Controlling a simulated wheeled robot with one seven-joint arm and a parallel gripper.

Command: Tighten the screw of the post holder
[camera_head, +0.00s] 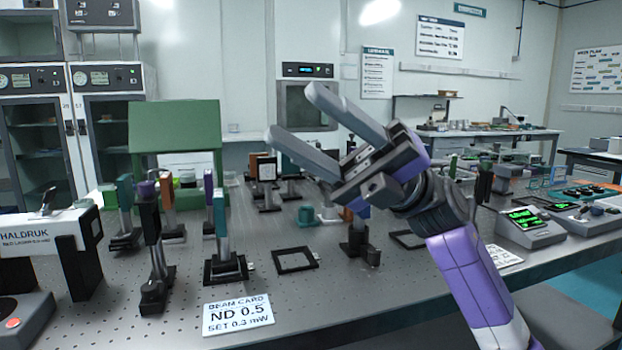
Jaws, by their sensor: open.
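My gripper (293,113) is raised above the optical table (190,325), its two grey fingers apart and empty, pointing to the upper left. Several post holders stand on the table. One with a black base (226,268) stands front centre, with a small light screw-like knob at the right of its base. A taller dark post holder (153,265) stands to its left. Another (358,240) stands below my gripper, with a dark knob at its base; its top is partly hidden by my gripper. I cannot tell which holder is the task's. No fingers touch any holder.
A white card reading ND 0.5 (238,315) lies at the front. An empty black square frame (296,261) lies flat near the middle. A white HALDRUK laser unit (40,240) stands at left, a green box (175,125) behind. Meters with green displays (528,226) stand at right.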

